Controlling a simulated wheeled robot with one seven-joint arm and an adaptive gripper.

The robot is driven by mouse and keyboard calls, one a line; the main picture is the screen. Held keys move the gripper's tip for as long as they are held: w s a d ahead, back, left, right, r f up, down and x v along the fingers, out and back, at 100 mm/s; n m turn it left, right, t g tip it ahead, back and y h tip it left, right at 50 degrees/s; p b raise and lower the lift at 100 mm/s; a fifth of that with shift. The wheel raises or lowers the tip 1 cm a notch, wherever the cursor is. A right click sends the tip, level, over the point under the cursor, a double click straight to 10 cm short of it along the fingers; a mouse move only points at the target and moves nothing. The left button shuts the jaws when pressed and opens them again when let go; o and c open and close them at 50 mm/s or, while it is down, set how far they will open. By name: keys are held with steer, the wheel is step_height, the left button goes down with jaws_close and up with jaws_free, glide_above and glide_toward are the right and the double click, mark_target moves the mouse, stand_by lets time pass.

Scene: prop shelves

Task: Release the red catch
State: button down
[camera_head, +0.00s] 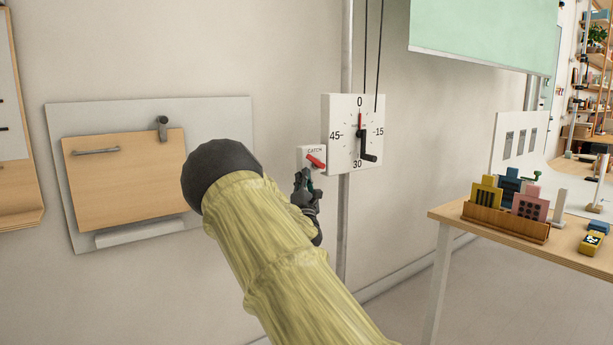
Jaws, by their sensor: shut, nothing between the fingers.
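The red catch (316,161) is a small red lever on a white plate labelled CATCH (306,153), fixed to the wall left of a vertical pole. The lever slants down to the right. My gripper (303,176) is shut and empty just below the catch plate, close to the red lever. I cannot tell whether it touches the plate or lever. My arm covers the area below and left of it. A white dial (345,110) marked 0, 15, 30 and 45 sits right beside the catch, with a red pointer at 0 and a black crank (365,152).
Left of my arm, a grey wall panel (225,115) carries a wooden flap (125,180) with a handle. A table (450,213) with a wooden rack of coloured blocks stands at right. A green board (485,30) hangs above. Cords run up from the dial.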

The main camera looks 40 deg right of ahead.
steer(key=s+a+f+m+g+y, duration=0.15)
steer(key=s+f, duration=0.35)
steer(key=f, duration=0.7)
steer(key=s+a+f+m+g+y, duration=0.1)
steer(key=s+a+f+m+g, duration=0.35)
steer(key=f, duration=0.75)
steer(key=s+a+f+m+g+y, duration=0.1)
steer(key=s+f, duration=0.5)
steer(key=f, duration=0.6)
steer(key=s+a+f+m+g+y, duration=0.25)
steer(key=s+a+f, duration=0.25)
steer(key=s+f, duration=0.45)
steer(key=s+a+f+m+g+y, duration=0.1)
steer(key=s+a+f+m+g, duration=0.35)
steer(key=s+f, duration=0.5)
steer(key=s+a+f+m+g+y+p, duration=0.1)
steer(key=s+a+f+m+g+y, duration=0.25)
steer(key=s+a, duration=0.85)
steer(key=s+a+f+m+g+y, duration=0.2)
steer(key=s+a+f+m+g, duration=0.25)
steer(key=s+a, duration=0.8)
steer(key=s+d+r+p, duration=0.1)
steer(key=d+r+p, duration=0.1)
steer(key=r+p, duration=0.8)
steer(key=s+d+r+n+p, duration=0.1)
steer(key=s+d+r+p, duration=0.1)
steer(key=r+p, duration=0.7)
steer(key=shift+s+d+r+p, duration=0.2)
steer(key=shift+r+p, duration=0.2)
steer(key=shift+p, duration=0.4)
